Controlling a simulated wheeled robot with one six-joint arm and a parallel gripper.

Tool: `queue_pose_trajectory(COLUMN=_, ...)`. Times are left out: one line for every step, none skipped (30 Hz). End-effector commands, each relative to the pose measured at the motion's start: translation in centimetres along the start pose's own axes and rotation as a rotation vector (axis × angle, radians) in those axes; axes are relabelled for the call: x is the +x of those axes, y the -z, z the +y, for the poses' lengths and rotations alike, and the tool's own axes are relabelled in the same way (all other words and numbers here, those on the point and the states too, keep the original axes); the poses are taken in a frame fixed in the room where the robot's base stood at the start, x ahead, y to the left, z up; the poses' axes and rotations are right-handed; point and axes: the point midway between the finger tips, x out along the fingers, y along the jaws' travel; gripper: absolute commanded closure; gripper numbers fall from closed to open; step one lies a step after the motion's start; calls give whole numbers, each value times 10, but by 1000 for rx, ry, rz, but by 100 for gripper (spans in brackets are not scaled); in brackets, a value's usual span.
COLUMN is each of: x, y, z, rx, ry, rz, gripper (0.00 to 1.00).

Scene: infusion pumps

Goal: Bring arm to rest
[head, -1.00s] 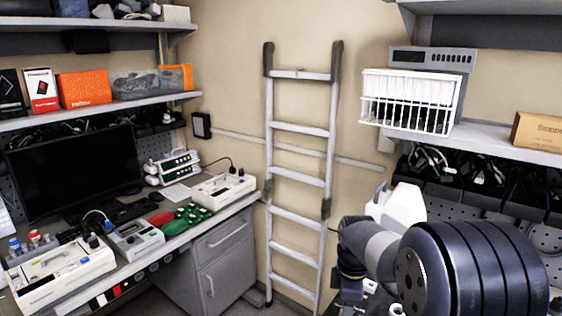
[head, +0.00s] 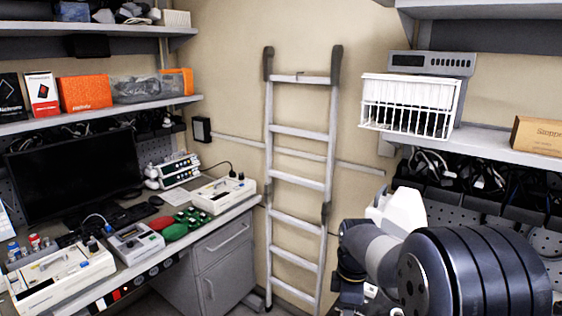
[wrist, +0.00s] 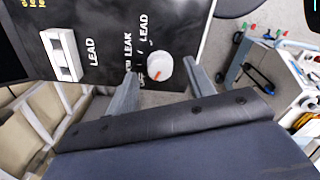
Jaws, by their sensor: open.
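My arm reaches in from the right of the head view, in front of the right-hand shelf; my gripper is not clearly seen there. In the wrist view my gripper (wrist: 161,72) is open, its two grey fingers apart and with nothing seen held. A dark panel (wrist: 105,18) with white lettering such as LEAD lies beyond the fingers. A round white knob (wrist: 159,66) with a red mark shows between the fingertips. I cannot tell how far the fingers are from the panel.
A ladder (head: 299,130) leans on the wall in the middle. The left bench holds a monitor (head: 75,175), a white pump (head: 222,192) and other devices. A white wire basket (head: 408,104) hangs by the right shelf. A wheeled cart (wrist: 295,80) shows at right in the wrist view.

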Motion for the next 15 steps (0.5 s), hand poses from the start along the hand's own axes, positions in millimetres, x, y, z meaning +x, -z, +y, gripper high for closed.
queue_pose_trajectory(x=10, y=0, z=-1, rx=0, ry=7, rz=-1, gripper=49)
queue_pose_trajectory(x=16, y=0, z=-1, rx=0, ry=6, rz=-1, gripper=49)
queue_pose_trajectory(x=13, y=0, z=0, rx=38, ry=0, rz=0, gripper=49)
queue_pose_trajectory(x=13, y=0, z=0, rx=63, ry=-1, rz=0, gripper=49)
queue_pose_trajectory(x=13, y=0, z=0, rx=89, ry=-1, rz=0, gripper=49)
queue_pose_trajectory(x=13, y=0, z=0, rx=121, ry=-1, rz=0, gripper=49)
queue_pose_trajectory(x=13, y=0, z=0, rx=145, ry=-1, rz=0, gripper=49)
queue_pose_trajectory(x=13, y=0, z=0, rx=169, ry=0, rz=0, gripper=49)
queue_pose_trajectory(x=13, y=0, z=0, rx=202, ry=0, rz=0, gripper=49)
queue_pose_trajectory(x=13, y=0, z=0, rx=226, ry=0, rz=0, gripper=49)
queue_pose_trajectory(x=13, y=0, z=0, rx=250, ry=0, rz=0, gripper=49)
queue_pose_trajectory(x=13, y=0, z=0, rx=283, ry=0, rz=0, gripper=49)
queue_pose_trajectory(x=13, y=0, z=0, rx=307, ry=0, rz=0, gripper=49)
queue_pose_trajectory(x=13, y=0, z=0, rx=331, ry=0, rz=0, gripper=49)
queue_pose_trajectory(x=13, y=0, z=0, rx=363, ry=0, rz=0, gripper=49)
